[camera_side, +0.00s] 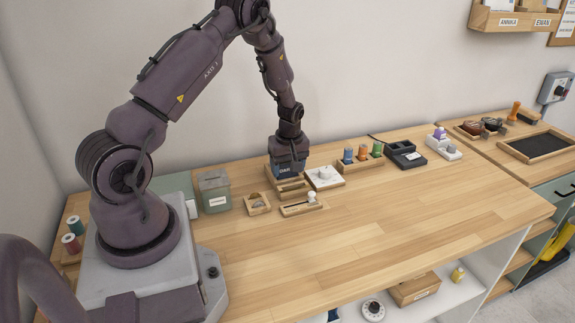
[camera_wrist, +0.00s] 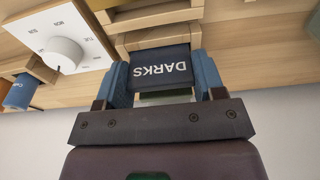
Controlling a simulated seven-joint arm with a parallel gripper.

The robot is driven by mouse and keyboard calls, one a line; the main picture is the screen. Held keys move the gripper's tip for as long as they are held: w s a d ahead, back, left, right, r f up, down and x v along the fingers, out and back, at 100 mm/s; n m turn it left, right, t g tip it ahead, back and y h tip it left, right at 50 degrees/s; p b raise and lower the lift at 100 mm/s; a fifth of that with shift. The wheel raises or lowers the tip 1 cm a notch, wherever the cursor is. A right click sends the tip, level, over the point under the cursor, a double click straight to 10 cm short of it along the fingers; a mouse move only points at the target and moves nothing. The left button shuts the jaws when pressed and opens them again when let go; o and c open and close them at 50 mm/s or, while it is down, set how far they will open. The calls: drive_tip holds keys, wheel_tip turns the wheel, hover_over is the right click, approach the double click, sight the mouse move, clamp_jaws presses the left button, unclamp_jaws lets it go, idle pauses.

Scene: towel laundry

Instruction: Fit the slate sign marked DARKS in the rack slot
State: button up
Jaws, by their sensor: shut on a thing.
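The slate sign (camera_wrist: 160,68) is dark, with DARKS in white letters that appear upside down in the wrist view. It also shows in the side view (camera_side: 286,171), partly hidden, with only part of the word readable. My gripper (camera_wrist: 165,85) is shut on the sign, with one blue finger at each side of it; in the side view my gripper (camera_side: 288,168) is over the back of the rack. The wooden rack (camera_side: 290,186) has stepped slots. The sign is at the rack's rear slot; I cannot tell how deep it sits.
A white dial plate (camera_side: 324,178) stands close to the right of the rack. A grey-green box (camera_side: 215,192) and a small wooden tray (camera_side: 257,204) are to the left. The front of the table is clear.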

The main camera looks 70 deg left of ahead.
drive_tip(key=shift+f, duration=0.2)
drive_tip(key=o, duration=1.1)
drive_tip(key=shift+r, duration=3.5)
